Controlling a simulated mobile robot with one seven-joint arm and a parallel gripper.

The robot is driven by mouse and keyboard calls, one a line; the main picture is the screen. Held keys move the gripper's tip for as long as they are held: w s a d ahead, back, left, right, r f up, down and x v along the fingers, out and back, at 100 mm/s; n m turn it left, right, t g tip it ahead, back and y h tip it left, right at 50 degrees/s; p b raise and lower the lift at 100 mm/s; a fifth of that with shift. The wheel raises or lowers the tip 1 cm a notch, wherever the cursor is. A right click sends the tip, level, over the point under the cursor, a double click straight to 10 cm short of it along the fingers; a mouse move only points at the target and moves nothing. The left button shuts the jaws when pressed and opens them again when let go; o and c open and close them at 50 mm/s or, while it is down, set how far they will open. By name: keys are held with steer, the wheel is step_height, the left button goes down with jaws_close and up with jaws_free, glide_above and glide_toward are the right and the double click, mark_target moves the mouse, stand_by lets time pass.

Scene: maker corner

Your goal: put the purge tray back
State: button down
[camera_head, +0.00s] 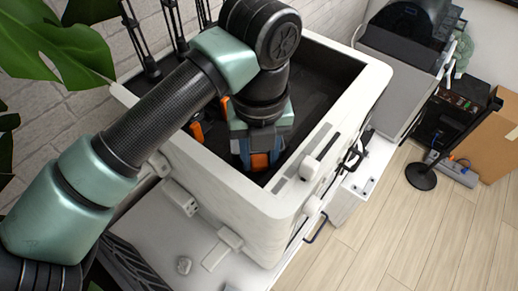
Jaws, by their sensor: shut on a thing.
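My gripper (262,163) reaches down from above into the open top of a white boxy machine (235,192). Its teal body and orange finger parts show just inside the near wall. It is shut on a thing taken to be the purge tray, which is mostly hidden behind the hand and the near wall. I cannot make out the tray's outline, or whether it touches the machine's floor. The inside of the machine is dark.
A small grey lump (184,265) lies on the white surface in front. A black-and-grey machine (400,45), a black stand (421,176) and a cardboard box (490,135) stand to the right.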

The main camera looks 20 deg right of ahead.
steer(key=shift+f+b, duration=0.35)
steer(key=c, duration=0.5)
jaws_free()
steer(key=shift+r, duration=0.1)
steer(key=shift+r+p, duration=0.2)
steer(key=shift+p, duration=0.15)
step_height(320, 180, up, 12)
steer(key=b, duration=0.2)
steer(key=shift+b, duration=0.4)
